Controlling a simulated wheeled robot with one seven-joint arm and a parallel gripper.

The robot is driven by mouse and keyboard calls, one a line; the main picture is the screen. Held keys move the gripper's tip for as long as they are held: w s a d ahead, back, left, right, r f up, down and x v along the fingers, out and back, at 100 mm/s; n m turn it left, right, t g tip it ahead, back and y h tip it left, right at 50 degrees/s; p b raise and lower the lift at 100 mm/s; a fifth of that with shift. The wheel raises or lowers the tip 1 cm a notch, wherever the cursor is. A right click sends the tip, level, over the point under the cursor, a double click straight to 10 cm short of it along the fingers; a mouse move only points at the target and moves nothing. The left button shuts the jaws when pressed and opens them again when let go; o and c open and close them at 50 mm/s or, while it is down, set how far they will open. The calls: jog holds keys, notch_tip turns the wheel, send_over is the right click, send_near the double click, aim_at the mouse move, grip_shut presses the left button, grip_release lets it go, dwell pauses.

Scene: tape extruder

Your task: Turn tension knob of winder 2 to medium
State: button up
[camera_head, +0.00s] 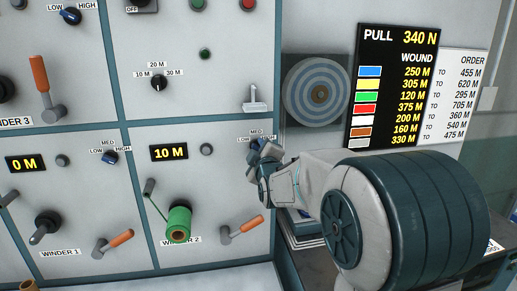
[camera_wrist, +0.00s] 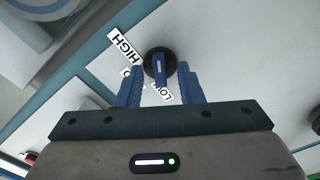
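The tension knob of winder 2 (camera_wrist: 159,64) shows in the wrist view as a blue bar on a round black base. Its labels HIGH (camera_wrist: 124,47) and LOW (camera_wrist: 166,93) are readable; the MED label is mostly hidden behind a finger. The blue bar's lower end points toward the LOW side. My gripper (camera_wrist: 160,72) is open, with one blue finger on each side of the knob and a visible gap to each. In the head view my gripper (camera_head: 262,152) covers most of this knob at the right of the winder 2 panel.
The winder 2 panel has a 10 M display (camera_head: 169,153), a green tape roll (camera_head: 179,223) and an orange-handled lever (camera_head: 242,229) below my gripper. Winder 1's knob (camera_head: 110,157) is to the left. A striped roll (camera_head: 318,92) and the PULL board (camera_head: 396,90) are at right.

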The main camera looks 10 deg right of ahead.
jog(key=shift+w, duration=0.2)
grip_shut()
jog(key=shift+f+m+b, duration=0.15)
jog(key=shift+m+b, duration=0.15)
jog(key=shift+b, duration=0.3)
jog(key=shift+m+b, duration=5.5)
jog(key=shift+b, duration=0.95)
